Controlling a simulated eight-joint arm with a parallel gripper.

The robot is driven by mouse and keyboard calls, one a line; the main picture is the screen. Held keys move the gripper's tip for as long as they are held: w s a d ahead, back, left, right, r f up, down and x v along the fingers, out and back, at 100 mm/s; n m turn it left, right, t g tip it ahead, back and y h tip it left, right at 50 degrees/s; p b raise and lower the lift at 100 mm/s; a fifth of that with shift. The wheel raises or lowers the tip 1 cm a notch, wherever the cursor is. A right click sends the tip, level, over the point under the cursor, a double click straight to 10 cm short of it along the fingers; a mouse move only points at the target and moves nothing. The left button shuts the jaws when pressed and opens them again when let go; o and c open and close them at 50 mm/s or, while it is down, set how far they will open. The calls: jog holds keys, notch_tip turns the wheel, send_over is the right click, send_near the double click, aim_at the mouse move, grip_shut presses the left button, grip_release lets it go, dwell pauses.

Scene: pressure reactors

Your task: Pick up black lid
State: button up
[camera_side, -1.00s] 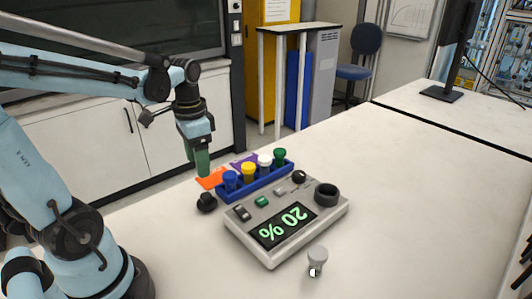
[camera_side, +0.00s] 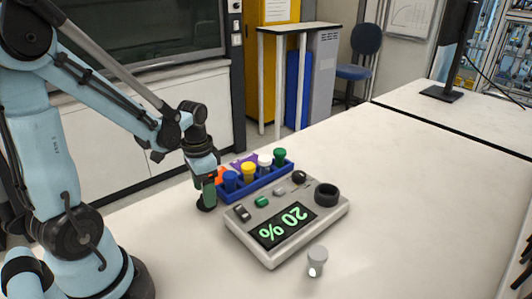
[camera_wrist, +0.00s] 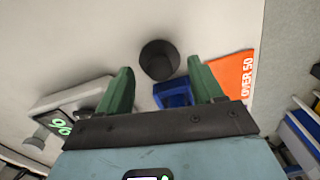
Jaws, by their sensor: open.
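The black lid (camera_wrist: 159,60) lies on the white table, seen from above in the wrist view, ahead of and roughly between my fingertips. In the side view the black lid (camera_side: 207,205) is mostly hidden behind my gripper, left of the grey device. My gripper (camera_side: 208,199) has green fingers pointing down at the lid. In the wrist view my gripper (camera_wrist: 160,78) has its fingers spread apart, with nothing clearly held between them. I cannot tell whether a finger touches the lid.
A blue rack (camera_side: 262,184) with several coloured-capped vials stands right of my gripper. The grey device (camera_side: 262,252) shows "20 %". A grey-capped vial (camera_side: 317,258) stands in front of it. An orange card (camera_wrist: 235,74) lies close to one finger. The right of the table is clear.

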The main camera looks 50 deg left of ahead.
jog(key=shift+f, duration=1.5)
jog(key=c, duration=0.8)
jog(key=shift+o, duration=0.2)
jog(key=shift+w+r, duration=0.1)
jog(key=shift+r, duration=0.1)
